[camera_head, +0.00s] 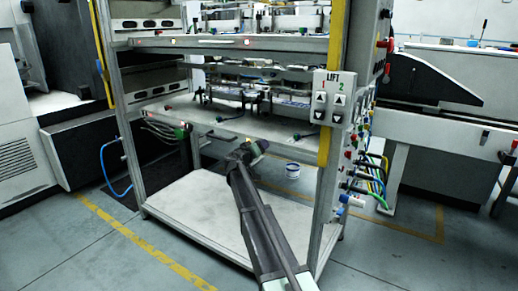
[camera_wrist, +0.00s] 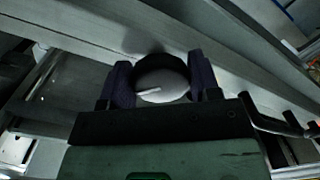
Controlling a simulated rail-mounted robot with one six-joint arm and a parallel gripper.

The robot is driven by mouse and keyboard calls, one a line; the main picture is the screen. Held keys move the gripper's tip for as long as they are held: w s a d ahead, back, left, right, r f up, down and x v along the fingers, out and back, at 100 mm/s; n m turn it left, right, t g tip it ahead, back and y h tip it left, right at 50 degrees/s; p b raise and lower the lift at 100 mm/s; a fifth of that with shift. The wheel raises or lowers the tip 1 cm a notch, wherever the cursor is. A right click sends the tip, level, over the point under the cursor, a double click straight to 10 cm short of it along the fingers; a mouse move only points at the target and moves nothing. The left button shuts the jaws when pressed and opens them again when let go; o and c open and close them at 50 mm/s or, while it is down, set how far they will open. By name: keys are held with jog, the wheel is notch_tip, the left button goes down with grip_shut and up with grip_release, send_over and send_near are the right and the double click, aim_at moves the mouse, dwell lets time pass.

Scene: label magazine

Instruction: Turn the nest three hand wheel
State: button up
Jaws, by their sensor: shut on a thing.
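In the wrist view, a round grey hand wheel (camera_wrist: 162,78) with a white pointer line sits between the two dark fingers of my gripper (camera_wrist: 160,84). The fingers press on its left and right sides, and the line points left and slightly down. In the head view my gripper (camera_head: 252,148) is at the front edge of the machine's lower shelf (camera_head: 225,121), near its middle. There my gripper hides the wheel. I cannot read a nest number in either view.
The machine frame has an upright post (camera_head: 329,160) right of my arm, carrying a LIFT button panel (camera_head: 334,98). Below the shelf is a wide pale base plate (camera_head: 195,205). Cables and hoses (camera_head: 375,170) hang at the right.

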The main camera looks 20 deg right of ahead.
dwell(0.3)
jog(key=o, duration=0.9)
jog(key=v, duration=1)
jog(key=shift+s+a, duration=0.25)
jog(key=shift+a, duration=0.1)
